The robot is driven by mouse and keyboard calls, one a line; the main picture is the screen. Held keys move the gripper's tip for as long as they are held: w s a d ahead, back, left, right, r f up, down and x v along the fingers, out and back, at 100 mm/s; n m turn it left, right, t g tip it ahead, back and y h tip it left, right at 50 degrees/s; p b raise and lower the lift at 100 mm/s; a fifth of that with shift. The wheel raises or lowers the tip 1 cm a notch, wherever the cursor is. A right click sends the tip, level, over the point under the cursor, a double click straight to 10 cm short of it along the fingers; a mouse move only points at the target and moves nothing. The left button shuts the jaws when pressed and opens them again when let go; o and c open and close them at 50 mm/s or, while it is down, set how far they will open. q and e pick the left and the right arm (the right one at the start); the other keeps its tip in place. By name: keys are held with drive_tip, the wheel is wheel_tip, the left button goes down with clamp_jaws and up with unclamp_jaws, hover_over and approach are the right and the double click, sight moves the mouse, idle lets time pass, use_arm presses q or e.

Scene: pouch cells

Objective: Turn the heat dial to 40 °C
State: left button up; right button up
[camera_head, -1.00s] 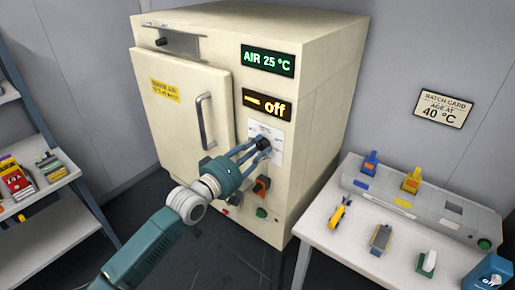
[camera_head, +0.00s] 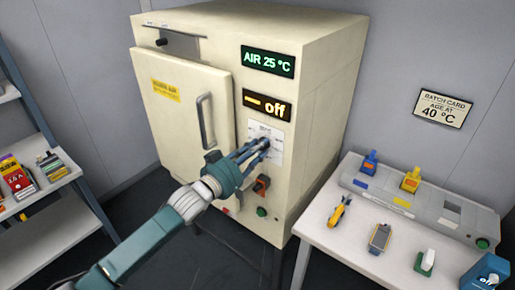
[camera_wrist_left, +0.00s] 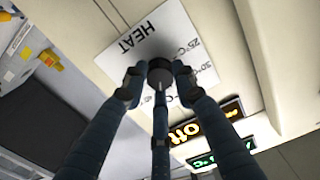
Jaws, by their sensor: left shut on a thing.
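The heat dial (camera_wrist_left: 160,72) is a small dark round knob on a white label plate (camera_wrist_left: 190,62) that reads HEAT with temperature marks. In the wrist view a pale line on the knob points to the bottom of the picture. My left gripper (camera_head: 261,144) is shut on the knob, with its blue fingers around it. It also shows in the left wrist view (camera_wrist_left: 158,76). In the head view the fingers mostly hide the knob. The oven's upper display (camera_head: 268,60) reads AIR 25 °C, and the lower display (camera_head: 267,105) reads off. My right gripper is out of view.
The cream oven (camera_head: 325,110) has a closed door with a handle (camera_head: 206,121). An orange-red switch (camera_head: 262,184) and a green button (camera_head: 262,211) sit below the dial. A white table (camera_head: 350,250) with tools stands at the right. A batch card (camera_head: 444,108) reads AGE AT 40 °C.

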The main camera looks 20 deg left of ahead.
use_arm(q)
drive_tip(key=shift+r+m, duration=0.15)
drive_tip(key=shift+m, duration=0.8)
drive_tip(key=shift+r+m, duration=0.1)
drive_tip(key=shift+m, duration=0.85)
drive_tip(key=o, duration=1.2)
drive_tip(key=v, duration=1.2)
